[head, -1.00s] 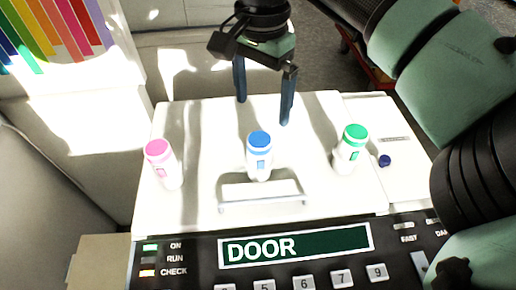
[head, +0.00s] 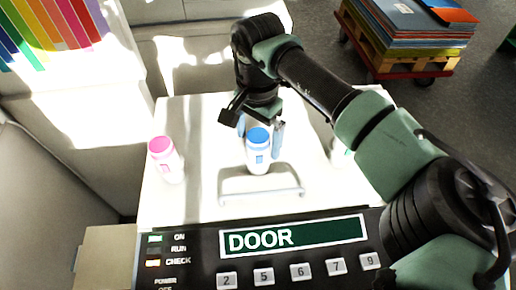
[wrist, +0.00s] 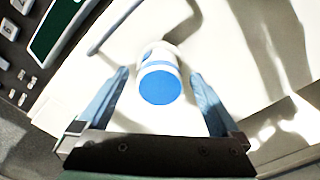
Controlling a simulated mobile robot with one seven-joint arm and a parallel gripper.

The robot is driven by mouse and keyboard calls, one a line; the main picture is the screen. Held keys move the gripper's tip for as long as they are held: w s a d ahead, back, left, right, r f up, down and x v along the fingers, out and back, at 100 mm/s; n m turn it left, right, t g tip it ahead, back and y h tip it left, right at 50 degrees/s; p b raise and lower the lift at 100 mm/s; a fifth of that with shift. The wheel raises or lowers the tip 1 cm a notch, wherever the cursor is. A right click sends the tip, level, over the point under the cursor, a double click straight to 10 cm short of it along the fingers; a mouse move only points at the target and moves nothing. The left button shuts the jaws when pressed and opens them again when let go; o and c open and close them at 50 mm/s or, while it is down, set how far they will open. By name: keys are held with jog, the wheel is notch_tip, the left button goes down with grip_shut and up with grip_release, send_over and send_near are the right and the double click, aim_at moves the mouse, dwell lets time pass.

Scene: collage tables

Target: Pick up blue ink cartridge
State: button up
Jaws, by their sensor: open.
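The blue ink cartridge (head: 258,152) is a white bottle with a blue cap and a blue label, upright on the white top of the machine (head: 205,190). In the wrist view the cartridge (wrist: 160,80) shows its blue cap between the two blue fingers. My gripper (head: 262,140) is open at the cartridge, with a finger on either side and visible gaps to both in the wrist view (wrist: 163,88). I cannot tell exactly how low the fingertips are along the cartridge.
A pink-capped cartridge (head: 165,160) stands to the left. The green-capped cartridge (head: 341,152) is mostly hidden behind my arm at the right. A metal handle (head: 262,196) lies just in front of the blue cartridge. The front panel display (head: 293,236) reads DOOR.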

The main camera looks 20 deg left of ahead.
grip_shut()
dwell(0.4)
jog(key=shift+r, duration=0.1)
